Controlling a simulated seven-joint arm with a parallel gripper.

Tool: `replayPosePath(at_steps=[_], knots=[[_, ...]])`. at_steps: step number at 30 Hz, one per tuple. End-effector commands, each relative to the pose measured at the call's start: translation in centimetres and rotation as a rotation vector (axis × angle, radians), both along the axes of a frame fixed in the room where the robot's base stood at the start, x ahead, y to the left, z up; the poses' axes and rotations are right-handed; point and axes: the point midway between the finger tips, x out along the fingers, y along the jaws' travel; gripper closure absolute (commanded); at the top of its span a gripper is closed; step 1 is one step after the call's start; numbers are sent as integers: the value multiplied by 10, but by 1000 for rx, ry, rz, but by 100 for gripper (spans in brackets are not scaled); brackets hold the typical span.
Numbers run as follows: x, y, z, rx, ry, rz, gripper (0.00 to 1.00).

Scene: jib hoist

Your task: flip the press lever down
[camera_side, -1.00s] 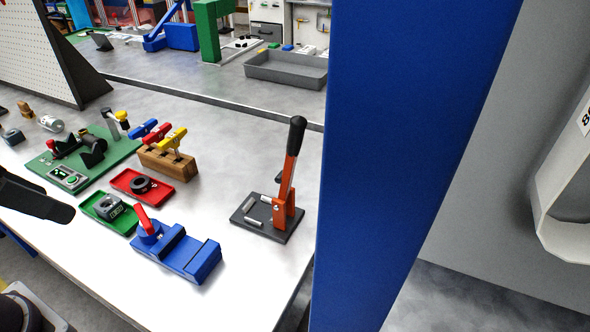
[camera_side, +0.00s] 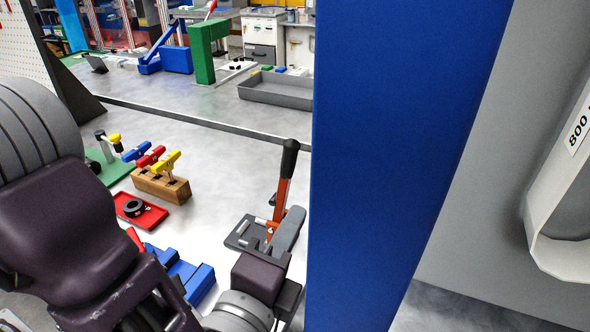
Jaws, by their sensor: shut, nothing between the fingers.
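The press lever stands upright, leaning slightly right at the top, with a black grip (camera_side: 289,158) on an orange-red arm (camera_side: 282,197). Its dark base plate (camera_side: 238,232) lies on the bench, and its lower bracket is partly hidden. My gripper (camera_side: 294,214) is at the lever's lower right, in front of its bracket, with a grey finger part pointing up. The fingers look shut and empty. I cannot tell whether they touch the lever.
A blue post (camera_side: 385,150) stands close on the right. A wooden block (camera_side: 160,186) with coloured handles, a red tray (camera_side: 139,210) and a blue fixture (camera_side: 199,281) lie to the left. The bench behind the lever is clear.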

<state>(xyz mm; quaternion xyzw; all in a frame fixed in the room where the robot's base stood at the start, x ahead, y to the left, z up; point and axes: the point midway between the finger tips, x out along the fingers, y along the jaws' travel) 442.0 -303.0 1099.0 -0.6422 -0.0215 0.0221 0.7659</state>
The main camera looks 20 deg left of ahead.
Motion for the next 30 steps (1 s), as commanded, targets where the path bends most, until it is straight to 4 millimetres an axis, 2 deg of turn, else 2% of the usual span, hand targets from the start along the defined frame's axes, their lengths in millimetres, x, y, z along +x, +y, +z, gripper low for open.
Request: replayPosePath(at_steps=[3, 10, 13, 17, 27, 30], knots=[[-2, -6, -2, -3, -6, -18, 100], [-1, -5, -2, -2, -5, -16, 100], [5, -4, -1, -3, -6, -14, 100], [29, -2, -1, -3, -6, -11, 100], [103, 2, -1, -1, -5, -10, 100], [104, 21, 3, 2, -4, -12, 100]])
